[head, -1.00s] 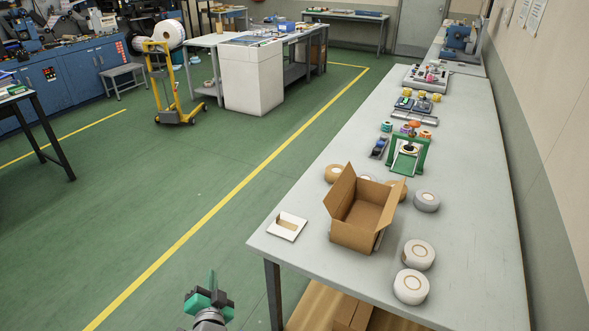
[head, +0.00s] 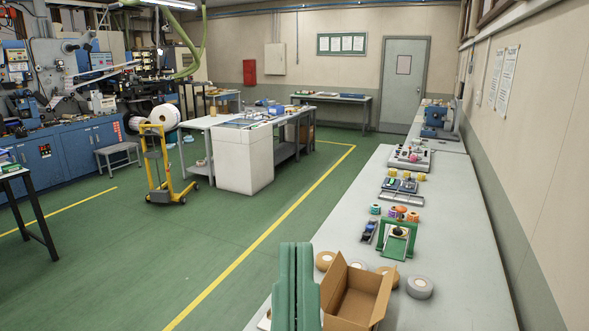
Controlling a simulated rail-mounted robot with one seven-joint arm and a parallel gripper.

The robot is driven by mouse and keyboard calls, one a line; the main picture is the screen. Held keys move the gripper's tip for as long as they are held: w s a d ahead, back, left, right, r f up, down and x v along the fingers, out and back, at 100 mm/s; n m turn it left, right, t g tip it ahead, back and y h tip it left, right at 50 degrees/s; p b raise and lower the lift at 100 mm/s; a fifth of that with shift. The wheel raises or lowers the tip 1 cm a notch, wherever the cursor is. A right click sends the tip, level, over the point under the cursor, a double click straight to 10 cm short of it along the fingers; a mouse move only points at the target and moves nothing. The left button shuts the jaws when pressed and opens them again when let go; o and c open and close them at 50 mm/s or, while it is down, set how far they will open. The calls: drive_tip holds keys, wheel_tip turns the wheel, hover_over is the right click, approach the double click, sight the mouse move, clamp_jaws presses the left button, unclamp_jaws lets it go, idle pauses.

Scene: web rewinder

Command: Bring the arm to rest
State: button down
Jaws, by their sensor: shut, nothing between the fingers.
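My gripper (head: 296,262) stands at the bottom centre of the head view, close to the camera. Its teal-green fingers point upward and are shut, with nothing seen between them. In the picture it is just left of the open cardboard box (head: 352,296) and covers part of the long bench's near left edge. Whether it touches the bench cannot be told. The rest of my arm is below the frame.
The long grey bench (head: 440,240) runs along the right wall. It carries tape rolls (head: 420,288), a green-framed device (head: 397,238) and small fixtures. Green floor (head: 200,240) is clear to the left. A yellow trolley (head: 160,170) stands beyond.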

wheel_tip(320, 180, up, 32)
drive_tip(key=p, duration=2.9)
drive_tip(key=shift+a, duration=0.2)
drive_tip(key=shift+w, duration=0.1)
